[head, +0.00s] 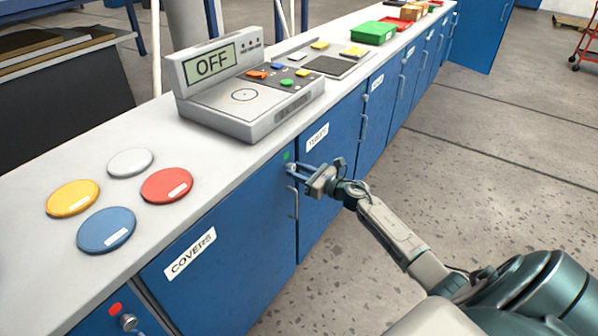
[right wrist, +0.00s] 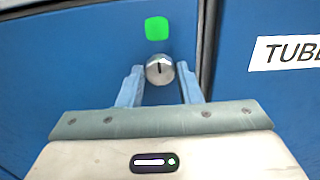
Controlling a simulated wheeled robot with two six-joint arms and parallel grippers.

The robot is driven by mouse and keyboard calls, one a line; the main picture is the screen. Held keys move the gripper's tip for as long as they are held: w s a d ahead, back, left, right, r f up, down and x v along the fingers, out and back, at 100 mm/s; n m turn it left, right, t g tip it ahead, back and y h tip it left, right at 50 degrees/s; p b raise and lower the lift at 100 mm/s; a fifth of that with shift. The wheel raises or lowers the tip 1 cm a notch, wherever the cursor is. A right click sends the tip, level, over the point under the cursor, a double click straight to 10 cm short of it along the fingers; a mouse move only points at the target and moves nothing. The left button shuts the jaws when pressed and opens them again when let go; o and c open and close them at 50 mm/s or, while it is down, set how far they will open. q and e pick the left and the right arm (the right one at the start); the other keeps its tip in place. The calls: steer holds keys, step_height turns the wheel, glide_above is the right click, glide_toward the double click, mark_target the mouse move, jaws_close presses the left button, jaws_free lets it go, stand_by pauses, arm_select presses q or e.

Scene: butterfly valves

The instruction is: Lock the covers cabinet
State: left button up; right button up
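The covers cabinet (head: 222,262) is a blue door labelled COVERS, and it looks closed. Near its upper right corner is a round silver lock knob (right wrist: 160,69) with an upright dark slot. A green marker (right wrist: 157,28) sits above the knob; the marker also shows in the head view (head: 286,156). My right gripper (head: 293,171) is at this lock. In the right wrist view its two fingers (right wrist: 161,88) stand apart on either side of the knob, with a gap on both sides. My left gripper is out of view.
A TUBES cabinet (head: 332,175) adjoins on the right. Another lock (head: 128,322) with a red marker (head: 115,309) is at the lower left. The counter bears coloured discs (head: 168,185), a scale reading OFF (head: 240,105) and a green bin (head: 374,33).

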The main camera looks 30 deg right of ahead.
steer(key=c, duration=0.5)
steer(key=shift+m, duration=0.3)
steer(key=shift+r+m+p, duration=0.1)
steer(key=shift+m+p, duration=0.2)
steer(key=shift+m, duration=0.3)
steer(key=m+p, duration=0.3)
steer(key=m, duration=0.5)
steer(key=m+p, duration=0.3)
steer(key=m, duration=0.3)
steer(key=shift+m+p, duration=0.3)
steer(key=shift+p, duration=0.05)
arm_select(q)
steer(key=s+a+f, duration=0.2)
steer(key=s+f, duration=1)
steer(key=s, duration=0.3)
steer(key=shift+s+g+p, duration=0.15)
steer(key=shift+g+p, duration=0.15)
steer(key=shift+p, duration=0.05)
arm_select(e)
steer(key=shift+m, duration=0.7)
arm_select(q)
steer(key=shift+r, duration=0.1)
